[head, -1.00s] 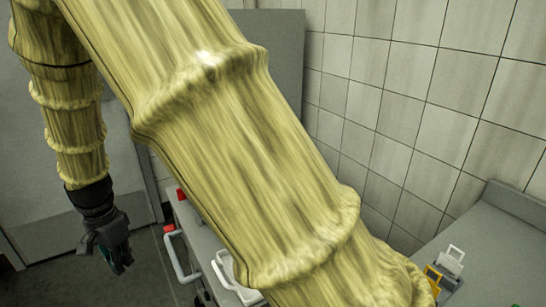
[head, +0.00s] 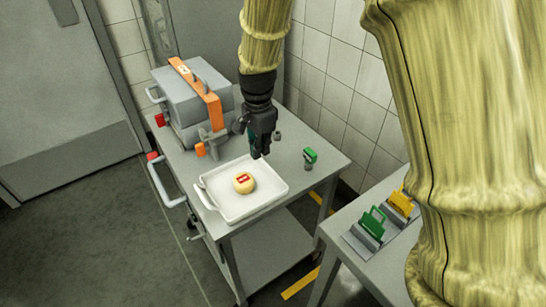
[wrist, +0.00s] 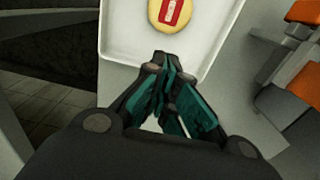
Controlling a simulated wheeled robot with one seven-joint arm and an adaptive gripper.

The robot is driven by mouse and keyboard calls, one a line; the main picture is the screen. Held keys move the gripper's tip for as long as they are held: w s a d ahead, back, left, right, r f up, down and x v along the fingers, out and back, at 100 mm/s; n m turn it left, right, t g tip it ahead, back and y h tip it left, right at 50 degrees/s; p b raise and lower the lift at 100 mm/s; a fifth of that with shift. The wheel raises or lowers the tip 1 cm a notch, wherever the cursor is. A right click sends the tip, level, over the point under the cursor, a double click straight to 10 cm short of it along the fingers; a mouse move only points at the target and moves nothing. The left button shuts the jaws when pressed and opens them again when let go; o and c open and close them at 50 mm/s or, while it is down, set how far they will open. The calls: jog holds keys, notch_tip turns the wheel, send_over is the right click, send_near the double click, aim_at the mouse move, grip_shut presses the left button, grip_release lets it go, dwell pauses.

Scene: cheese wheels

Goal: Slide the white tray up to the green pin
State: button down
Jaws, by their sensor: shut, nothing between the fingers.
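The white tray (head: 228,217) lies on the grey trolley top, near its front edge. It holds a round pale-yellow cheese wheel with a red label (head: 244,182). The green pin (head: 309,156) stands on the trolley top to the right of the tray's back edge, with a clear gap between them. My gripper (head: 261,151) points down at the tray's back rim, shut and empty. In the wrist view my fingertips (wrist: 161,62) overlap the rim of the tray (wrist: 116,42), with the cheese wheel (wrist: 171,12) beyond. I cannot tell whether they touch the tray.
A grey case with an orange strap (head: 203,85) stands at the trolley's back left. A small grey knob (head: 277,135) is behind my gripper. A second grey table (head: 345,215) at the right bears green (head: 373,222) and yellow (head: 401,202) clips. The trolley top's right end is mostly bare.

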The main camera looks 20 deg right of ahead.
aim_at(262, 177)
notch_tip(262, 177, down, 9)
jog(key=shift+f, duration=0.15)
dwell(0.4)
jog(key=w+d+p, duration=0.1)
jog(key=d, duration=0.2)
jog(key=w+d+p, duration=0.1)
jog(key=d, duration=0.2)
jog(key=w+d+p, duration=0.1)
jog(key=d, duration=0.1)
jog(key=shift+d+p, duration=0.3)
jog(key=shift+d, duration=0.55)
jog(key=shift+w, duration=0.1)
notch_tip(262, 177, up, 10)
jog(key=p, duration=0.8)
